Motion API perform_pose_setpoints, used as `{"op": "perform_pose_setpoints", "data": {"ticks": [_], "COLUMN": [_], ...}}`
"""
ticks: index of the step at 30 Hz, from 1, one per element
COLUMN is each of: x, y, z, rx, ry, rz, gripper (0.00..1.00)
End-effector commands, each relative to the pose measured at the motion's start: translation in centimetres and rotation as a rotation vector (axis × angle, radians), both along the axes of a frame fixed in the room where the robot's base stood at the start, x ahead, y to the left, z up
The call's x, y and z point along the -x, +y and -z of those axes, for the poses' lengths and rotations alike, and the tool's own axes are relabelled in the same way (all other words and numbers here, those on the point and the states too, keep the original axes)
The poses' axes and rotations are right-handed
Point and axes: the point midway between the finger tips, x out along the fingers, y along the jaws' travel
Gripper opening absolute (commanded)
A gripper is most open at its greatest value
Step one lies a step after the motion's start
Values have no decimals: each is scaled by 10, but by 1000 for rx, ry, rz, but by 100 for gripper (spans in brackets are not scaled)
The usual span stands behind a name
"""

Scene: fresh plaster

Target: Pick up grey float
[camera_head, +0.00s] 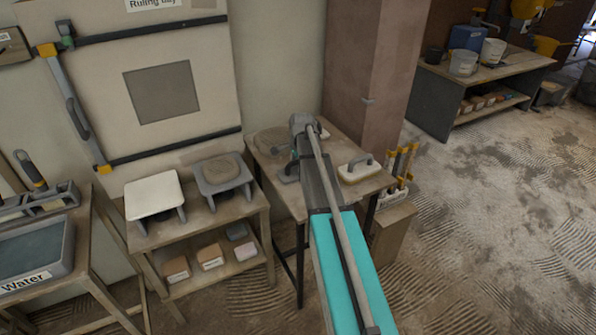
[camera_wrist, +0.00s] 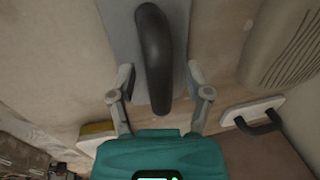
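The grey float (camera_wrist: 121,28) lies on the small table, seen at the top middle of the wrist view with its black arched handle (camera_wrist: 155,50). My gripper (camera_wrist: 160,78) is open. Its two fingers stand apart on either side of the handle's near part, with visible gaps; whether they are level with it in height is hard to tell. In the head view the grey float (camera_head: 288,177) is mostly hidden behind my arm, and my fingers are not clearly seen there.
A pinkish pillar (camera_head: 365,75) stands close behind. A lower shelf unit (camera_head: 205,225) stands to the left.

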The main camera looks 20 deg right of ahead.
Motion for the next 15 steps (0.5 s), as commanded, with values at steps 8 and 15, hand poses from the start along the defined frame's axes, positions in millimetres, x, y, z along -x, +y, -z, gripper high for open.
{"op": "perform_pose_setpoints", "data": {"ticks": [8, 15], "x": [0, 0], "y": [0, 0], "z": [0, 0], "rx": [0, 0], "ry": [0, 0], "rz": [0, 0], "gripper": [4, 0]}}
